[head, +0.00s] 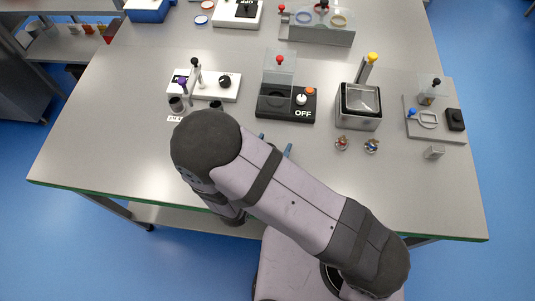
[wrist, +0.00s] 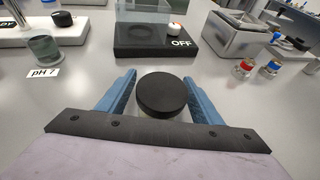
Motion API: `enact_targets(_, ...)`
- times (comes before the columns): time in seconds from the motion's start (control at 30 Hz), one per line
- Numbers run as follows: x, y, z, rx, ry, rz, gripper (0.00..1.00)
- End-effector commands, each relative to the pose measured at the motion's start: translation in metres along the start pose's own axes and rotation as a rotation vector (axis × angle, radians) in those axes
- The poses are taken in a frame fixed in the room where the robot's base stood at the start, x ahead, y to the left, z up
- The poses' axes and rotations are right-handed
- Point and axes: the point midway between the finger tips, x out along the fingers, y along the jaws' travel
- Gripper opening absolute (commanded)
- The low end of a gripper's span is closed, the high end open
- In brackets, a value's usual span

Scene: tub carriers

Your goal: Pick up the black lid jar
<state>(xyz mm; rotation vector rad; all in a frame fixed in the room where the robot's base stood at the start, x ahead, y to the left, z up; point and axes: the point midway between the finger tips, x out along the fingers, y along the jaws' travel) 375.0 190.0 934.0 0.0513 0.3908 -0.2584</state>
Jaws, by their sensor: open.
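A round black lid (wrist: 161,94) sits between the two blue fingers of my gripper (wrist: 161,88) in the wrist view. It is seen from above, and the jar body under it is mostly hidden. My gripper is open, with one finger on each side of the lid and a gap showing at both sides. In the head view my gripper (head: 275,144) shows only as two blue fingertips past my arm, which hides the jar there.
A black device marked OFF (head: 286,104) stands just beyond. A metal tub (head: 359,119) and two small jars (head: 342,144) (head: 372,146) are to the right. A grey pH 7 jar (wrist: 45,48) and a white panel (head: 205,87) are to the left. The near table is clear.

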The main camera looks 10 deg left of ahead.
Motion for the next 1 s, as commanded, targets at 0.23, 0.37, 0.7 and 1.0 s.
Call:
enact_targets(0.23, 0.0, 0.0, 0.0, 0.0, 0.0, 0.0, 0.16)
enact_targets(0.37, 0.0, 0.0, 0.0, 0.0, -0.001, 0.0, 0.16)
enact_targets(0.7, -0.002, 0.001, 0.004, 0.002, -0.001, 0.001, 0.16)
enact_targets(1.0, -0.01, 0.001, 0.024, 0.005, -0.001, 0.001, 0.16)
